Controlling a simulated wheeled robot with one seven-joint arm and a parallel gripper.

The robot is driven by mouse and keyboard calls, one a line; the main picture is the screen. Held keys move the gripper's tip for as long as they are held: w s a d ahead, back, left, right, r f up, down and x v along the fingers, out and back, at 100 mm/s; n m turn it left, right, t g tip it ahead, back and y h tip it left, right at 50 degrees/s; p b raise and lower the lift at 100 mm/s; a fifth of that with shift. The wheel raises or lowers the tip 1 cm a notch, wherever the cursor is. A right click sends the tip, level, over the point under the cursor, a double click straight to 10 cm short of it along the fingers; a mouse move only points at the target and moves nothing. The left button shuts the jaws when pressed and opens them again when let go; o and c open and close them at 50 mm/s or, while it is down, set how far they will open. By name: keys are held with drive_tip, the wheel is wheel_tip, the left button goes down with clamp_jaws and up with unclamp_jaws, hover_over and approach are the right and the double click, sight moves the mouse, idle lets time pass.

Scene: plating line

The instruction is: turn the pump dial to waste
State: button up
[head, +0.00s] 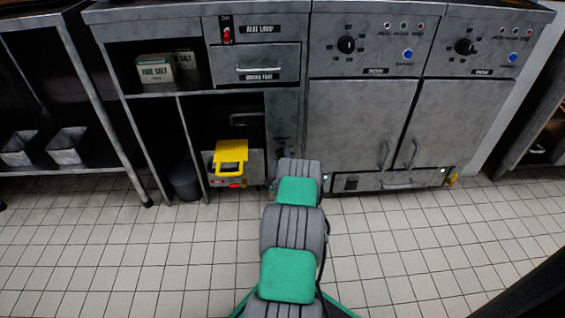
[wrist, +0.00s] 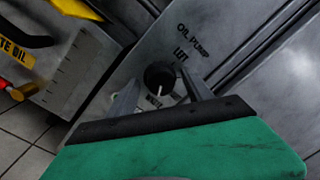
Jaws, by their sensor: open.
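The black round pump dial (wrist: 160,76) is on a grey metal panel in the wrist view, under the words "OIL PUMP". A short label sits at its upper right and a partly hidden one, apparently "WASTE", below it. A pale pointer line on the dial points down, roughly toward the lower label. My gripper (wrist: 158,80) is open, with one finger on each side of the dial; I cannot tell whether they touch it. In the head view my arm reaches to the lower cabinet panel (head: 281,112) and hides the gripper.
A yellow-handled waste oil container (head: 231,156) stands in the bay left of the panel; it also shows in the wrist view (wrist: 75,60). A dark bin (head: 184,182) stands further left. Fryer doors (head: 360,125) are to the right. The tiled floor (head: 120,250) in front is clear.

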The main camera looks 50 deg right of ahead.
drive_tip(key=p+v, duration=0.1)
drive_tip(key=v, duration=0.6)
drive_tip(key=shift+s+a+p, duration=0.15)
drive_tip(key=shift+a+p, duration=0.05)
drive_tip(key=shift+p, duration=0.1)
drive_tip(key=shift+r, duration=0.15)
